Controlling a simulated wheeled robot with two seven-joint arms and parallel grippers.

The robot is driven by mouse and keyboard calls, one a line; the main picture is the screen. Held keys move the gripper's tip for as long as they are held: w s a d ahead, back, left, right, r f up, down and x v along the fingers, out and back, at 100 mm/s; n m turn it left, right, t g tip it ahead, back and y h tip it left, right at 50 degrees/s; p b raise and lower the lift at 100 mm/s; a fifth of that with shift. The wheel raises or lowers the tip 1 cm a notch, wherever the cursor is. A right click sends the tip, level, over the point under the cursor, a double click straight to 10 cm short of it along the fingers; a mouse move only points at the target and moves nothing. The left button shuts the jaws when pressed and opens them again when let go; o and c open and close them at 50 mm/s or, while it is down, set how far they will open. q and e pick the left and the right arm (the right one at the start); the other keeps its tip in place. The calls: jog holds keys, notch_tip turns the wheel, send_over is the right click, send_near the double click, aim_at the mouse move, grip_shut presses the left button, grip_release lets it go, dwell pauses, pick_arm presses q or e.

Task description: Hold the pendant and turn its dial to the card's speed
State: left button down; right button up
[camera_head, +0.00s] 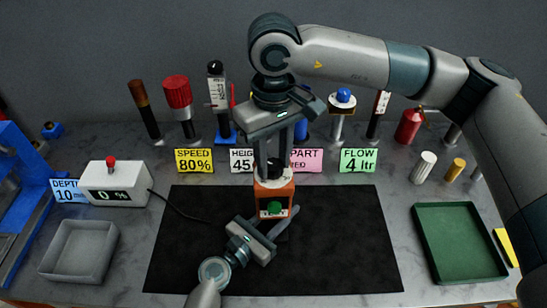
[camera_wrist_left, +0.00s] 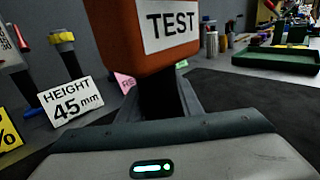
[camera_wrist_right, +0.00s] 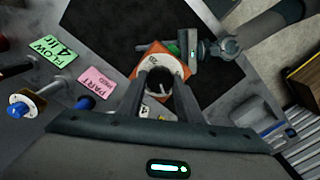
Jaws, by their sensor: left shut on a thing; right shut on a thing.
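The pendant (camera_head: 260,207) is an orange box with a green button, upright above the black mat; its cable runs left. My left gripper (camera_head: 272,230) is shut on it from below; the left wrist view shows the orange body (camera_wrist_left: 118,45) with a TEST label above a dark grip between the fingers. My right gripper (camera_head: 274,165) points down, shut on the dark dial on top. The speed card (camera_head: 194,161) reads 80%.
A white display box (camera_head: 128,197) with a red top shows 0 %. Other cards, including the flow card (camera_head: 358,160), and several upright tools stand behind. A grey tray (camera_head: 52,268) is at left, a green tray (camera_head: 428,262) at right. The black mat (camera_head: 345,245) is otherwise clear.

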aim_at(273, 165)
pick_arm(q)
jog(key=shift+f, duration=0.1)
pick_arm(e)
jog(key=shift+n, duration=0.3)
jog(key=o, duration=1)
jog(key=shift+o, duration=0.2)
jog(key=shift+r, duration=0.1)
notch_tip(273, 165, up, 12)
pick_arm(q)
jog(key=c, duration=1.2)
grip_release()
